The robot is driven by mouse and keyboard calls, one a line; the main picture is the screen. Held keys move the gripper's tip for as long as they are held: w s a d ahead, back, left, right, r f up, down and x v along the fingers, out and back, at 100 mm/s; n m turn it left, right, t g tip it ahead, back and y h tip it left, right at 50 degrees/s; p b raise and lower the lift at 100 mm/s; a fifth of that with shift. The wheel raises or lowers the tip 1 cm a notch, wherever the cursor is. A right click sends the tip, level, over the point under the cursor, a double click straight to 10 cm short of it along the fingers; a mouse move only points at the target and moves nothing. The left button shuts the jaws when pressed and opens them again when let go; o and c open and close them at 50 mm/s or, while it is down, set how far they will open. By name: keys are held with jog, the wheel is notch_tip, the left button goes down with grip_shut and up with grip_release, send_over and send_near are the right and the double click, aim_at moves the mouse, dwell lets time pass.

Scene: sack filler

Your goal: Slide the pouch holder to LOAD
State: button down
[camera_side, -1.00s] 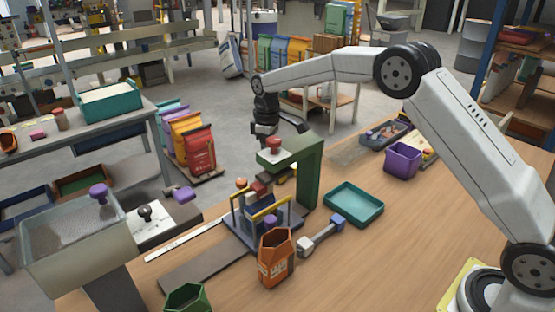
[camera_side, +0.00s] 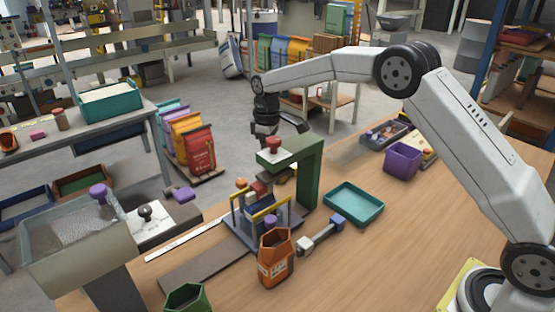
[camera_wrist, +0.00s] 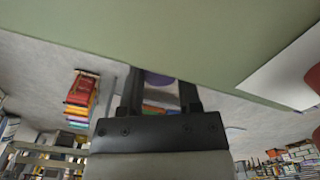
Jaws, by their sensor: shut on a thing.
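The pouch holder appears to be the blue-based frame with yellow bars (camera_side: 262,218), under and in front of the green press (camera_side: 308,175). I cannot tell whether this is a knob of the holder. No LOAD marking is readable.
A dark flat strip (camera_side: 207,262) runs along the wooden table to the lower left of the holder. An orange pouch (camera_side: 275,258), a blue-ended tool (camera_side: 322,234) and a teal tray (camera_side: 353,203) stand close by. A hopper (camera_side: 80,238) is at left.

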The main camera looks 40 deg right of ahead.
jog(key=shift+a, duration=0.1)
jog(key=shift+a, duration=2.1)
jog(key=shift+c, duration=1.4)
grip_release()
jog(key=shift+r, duration=0.1)
notch_tip(320, 180, up, 8)
